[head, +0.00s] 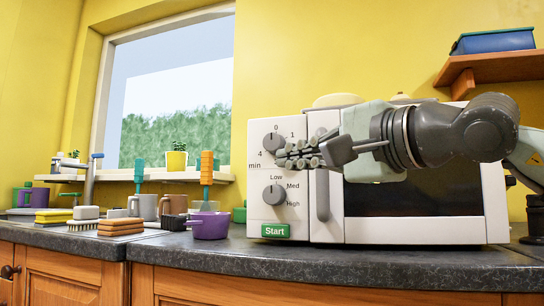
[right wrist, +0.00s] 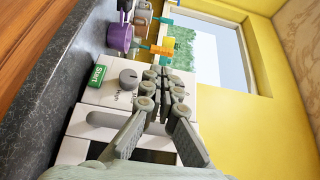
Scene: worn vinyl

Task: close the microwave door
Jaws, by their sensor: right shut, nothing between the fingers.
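The white microwave (head: 378,230) stands on the counter, with its control panel (head: 275,212) on the left and its door (head: 410,218) on the right. My right gripper (head: 290,153) is shut and empty in front of the upper panel and door edge, pointing left. In the right wrist view the closed fingers (right wrist: 163,92) lie over the panel near the handle (right wrist: 100,121). My left gripper is not in view.
A purple pot (head: 209,225) stands on the counter left of the microwave. Mugs, sponges and a tap (head: 89,180) are farther left. A blue box (head: 493,40) sits on a wall shelf at upper right. The counter strip before the microwave (head: 330,261) is clear.

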